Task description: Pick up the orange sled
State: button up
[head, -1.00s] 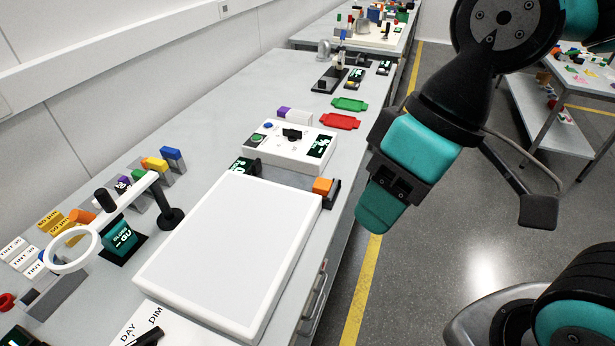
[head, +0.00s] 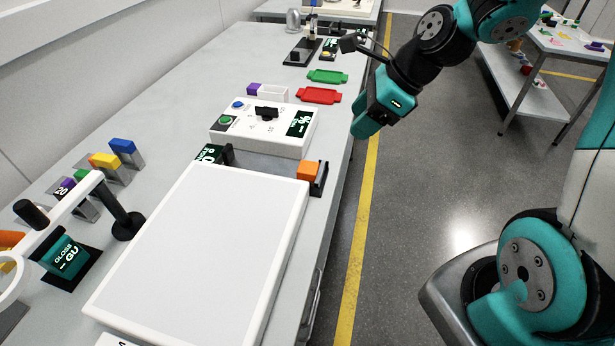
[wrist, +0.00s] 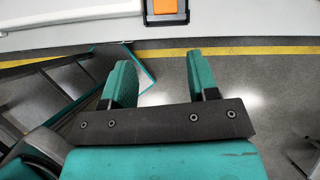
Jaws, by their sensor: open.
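The orange sled (head: 309,171) is a small orange block in a dark holder at the table's right edge, beside the far right corner of the white light panel. It also shows at the top of the wrist view (wrist: 165,7), cut by the frame's edge. My gripper (head: 364,128) is off the table's right side, beyond and to the right of the sled in the head view. In the wrist view its two teal fingers are spread apart with nothing between them (wrist: 159,75), and the floor shows beneath. The sled lies ahead of the fingertips, apart from them.
The white light panel (head: 200,255) fills the near table. A control box (head: 264,127) with knobs stands behind it. Red (head: 319,96) and green (head: 327,77) trays lie farther back. A magnifier stand (head: 126,222) and coloured blocks are at left. Floor right of the table is open.

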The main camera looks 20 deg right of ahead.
jog(key=m, duration=0.1)
send_near(308, 167)
jog(key=f, duration=0.2)
jog(key=a+f, duration=0.1)
jog(key=shift+w+f, duration=0.35)
jog(key=shift+f, duration=0.05)
jog(key=shift+a+r+p+x, duration=0.15)
jog(key=shift+p+x, duration=0.1)
jog(key=shift+x, duration=1.1)
jog(key=shift+a+r+p+x, duration=0.15)
jog(key=shift+p+x, duration=0.1)
jog(key=shift+x, duration=1.1)
jog(key=shift+w, duration=0.2)
jog(key=shift+c, duration=0.4)
jog(key=c, duration=0.5)
